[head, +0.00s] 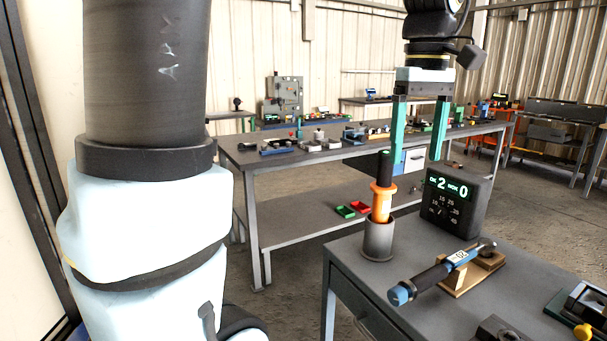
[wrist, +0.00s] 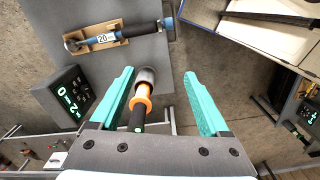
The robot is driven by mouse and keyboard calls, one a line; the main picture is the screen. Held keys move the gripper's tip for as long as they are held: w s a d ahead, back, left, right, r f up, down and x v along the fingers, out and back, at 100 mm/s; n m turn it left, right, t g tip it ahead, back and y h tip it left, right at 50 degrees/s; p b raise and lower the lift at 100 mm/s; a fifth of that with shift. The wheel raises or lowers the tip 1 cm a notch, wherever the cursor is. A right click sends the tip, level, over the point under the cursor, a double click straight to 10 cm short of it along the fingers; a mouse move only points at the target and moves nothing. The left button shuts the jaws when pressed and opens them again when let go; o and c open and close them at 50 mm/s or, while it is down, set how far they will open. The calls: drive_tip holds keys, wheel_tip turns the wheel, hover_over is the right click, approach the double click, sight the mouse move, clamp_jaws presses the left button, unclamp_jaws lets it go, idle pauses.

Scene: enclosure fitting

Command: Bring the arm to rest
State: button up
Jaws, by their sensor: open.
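My gripper (head: 416,152) hangs pointing down in the head view, above the near grey workbench (head: 345,262). Its two green fingers are wide apart with nothing between them; the fingers also show in the wrist view (wrist: 159,76). An orange driver with a black grip (head: 382,200) stands upright in a grey cup (head: 379,240) on the bench. In the wrist view the driver (wrist: 141,101) appears between the fingers, nearer the left one. I see no contact between the fingers and the driver.
A dark counter box reading 2 and 0 (head: 456,200) stands behind the cup. A blue torque wrench (head: 449,266) lies on a wooden cradle (head: 474,272). Dark fixtures (head: 500,330) sit at the front. A long table (head: 270,165) with small parts stands behind.

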drive_tip(key=w+a+f+m, duration=0.1)
drive_tip(key=w+a+f, duration=0.2)
drive_tip(key=a+f, duration=0.3)
drive_tip(key=w+a+f+m, duration=0.1)
drive_tip(key=w+a+f, duration=0.2)
drive_tip(key=a+f, duration=0.35)
drive_tip(key=s+a+f+m+t, duration=0.1)
drive_tip(key=s+a+f, duration=0.2)
drive_tip(key=a+f, duration=0.6)
drive_tip(key=a, duration=0.3)
drive_tip(key=shift+s+a+m+t, duration=0.25)
drive_tip(key=shift+s+m+t, duration=0.05)
drive_tip(key=shift+s, duration=0.1)
